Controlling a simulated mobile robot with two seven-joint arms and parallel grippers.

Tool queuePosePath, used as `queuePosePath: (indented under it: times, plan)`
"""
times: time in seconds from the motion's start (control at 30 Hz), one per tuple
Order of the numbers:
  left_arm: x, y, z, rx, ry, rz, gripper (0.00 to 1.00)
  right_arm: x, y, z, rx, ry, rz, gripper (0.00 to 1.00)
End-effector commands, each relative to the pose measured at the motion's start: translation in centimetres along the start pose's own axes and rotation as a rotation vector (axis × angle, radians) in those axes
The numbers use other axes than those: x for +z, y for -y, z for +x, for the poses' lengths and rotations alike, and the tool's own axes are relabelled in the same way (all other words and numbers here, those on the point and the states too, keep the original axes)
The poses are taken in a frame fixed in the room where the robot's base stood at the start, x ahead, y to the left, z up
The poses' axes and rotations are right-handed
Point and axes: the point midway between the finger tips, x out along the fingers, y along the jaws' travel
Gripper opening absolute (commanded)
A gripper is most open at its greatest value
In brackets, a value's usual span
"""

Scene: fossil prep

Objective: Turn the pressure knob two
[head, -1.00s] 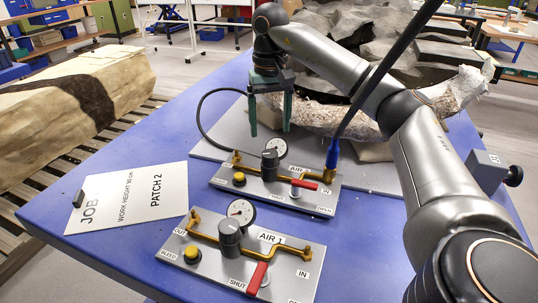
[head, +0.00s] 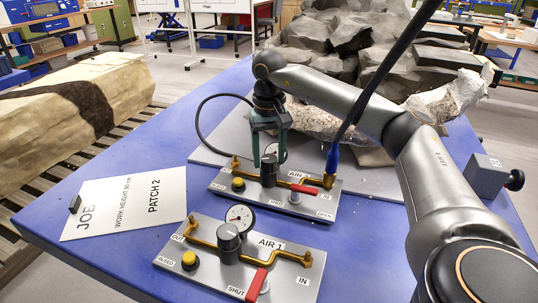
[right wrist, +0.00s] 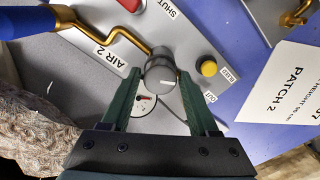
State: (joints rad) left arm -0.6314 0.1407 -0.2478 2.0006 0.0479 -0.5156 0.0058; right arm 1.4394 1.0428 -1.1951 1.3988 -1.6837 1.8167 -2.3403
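The AIR 2 panel (head: 225,188) is a grey plate with brass pipe, a dark pressure knob (head: 268,174), a yellow BLEED button (head: 238,184) and a red-handled valve (head: 304,188). My right gripper (head: 269,163) is open, with green fingers pointing down at the knob. In the right wrist view the grey knob (right wrist: 160,72) shows between and just beyond the fingertips; I cannot tell if they touch it. A white line marks its top. The AIR 2 gauge (right wrist: 143,104) is partly hidden by the fingers. My left gripper is not in view.
The AIR 1 panel (head: 205,276) stands in front with its own knob (head: 229,238), gauge (head: 240,217) and red valve handle (head: 257,284). A PATCH 2 job card (head: 125,205) lies left. Rocks (head: 350,40) stand behind.

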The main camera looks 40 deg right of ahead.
Motion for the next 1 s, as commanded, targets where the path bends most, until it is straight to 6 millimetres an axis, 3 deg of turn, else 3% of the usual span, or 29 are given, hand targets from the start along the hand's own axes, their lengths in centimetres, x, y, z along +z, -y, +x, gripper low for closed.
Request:
queuePosePath:
  times: [0.07, 0.5, 1.0]
  plan:
    - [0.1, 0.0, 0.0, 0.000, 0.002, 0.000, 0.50, 0.0, 0.0, 0.0, 0.000, 0.000, 0.000, 0.51]
    - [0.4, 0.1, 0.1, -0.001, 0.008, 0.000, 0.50, 0.0, 0.0, -0.1, 0.000, 0.000, 0.000, 0.01]
    - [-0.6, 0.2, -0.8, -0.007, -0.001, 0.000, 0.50, 0.0, -0.1, -0.3, 0.002, 0.001, 0.101, 0.00]
